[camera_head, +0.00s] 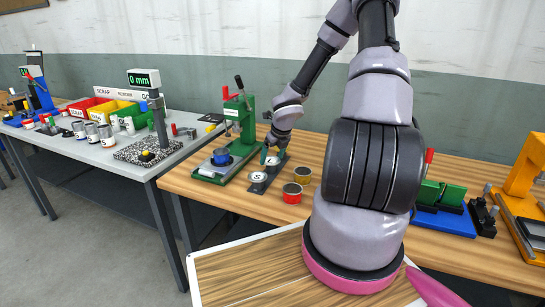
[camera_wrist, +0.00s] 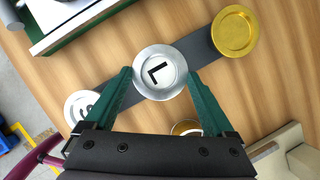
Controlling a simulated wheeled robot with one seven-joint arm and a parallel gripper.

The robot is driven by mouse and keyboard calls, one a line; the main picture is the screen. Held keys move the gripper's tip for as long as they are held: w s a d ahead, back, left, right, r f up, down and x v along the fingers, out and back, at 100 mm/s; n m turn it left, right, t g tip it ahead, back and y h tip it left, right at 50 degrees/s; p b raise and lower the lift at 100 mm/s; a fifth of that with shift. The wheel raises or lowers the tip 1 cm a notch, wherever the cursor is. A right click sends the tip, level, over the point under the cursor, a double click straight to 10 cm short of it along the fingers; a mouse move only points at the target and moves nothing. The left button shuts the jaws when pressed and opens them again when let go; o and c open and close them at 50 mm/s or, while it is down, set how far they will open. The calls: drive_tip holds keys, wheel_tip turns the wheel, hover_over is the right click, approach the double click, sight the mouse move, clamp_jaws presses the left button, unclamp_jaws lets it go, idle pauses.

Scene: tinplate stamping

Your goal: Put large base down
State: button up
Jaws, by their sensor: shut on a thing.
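The large base is a round silver disc marked with a black L (camera_wrist: 160,72); it also shows in the head view (camera_head: 274,161). My gripper (camera_wrist: 163,83) is shut on it, with one green finger at each side of its rim. In the head view my gripper (camera_head: 271,153) points down over the dark grey strip (camera_wrist: 110,92). The disc is over the middle of this strip; I cannot tell whether it touches it. A silver disc marked S (camera_wrist: 83,108) sits at one end of the strip, and a gold disc (camera_wrist: 235,33) is at the other.
A red tin (camera_head: 292,193) and a gold-coloured tin (camera_head: 302,174) stand just right of the strip. A green hand press (camera_head: 238,125) with a blue part stands to the left. A blue-based fixture (camera_head: 441,215) is farther right. The wooden table (camera_head: 215,195) has bare room in front.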

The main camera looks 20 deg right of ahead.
drive_tip(key=o, duration=1.1)
drive_tip(key=shift+f, duration=0.1)
drive_tip(key=shift+o, duration=0.2)
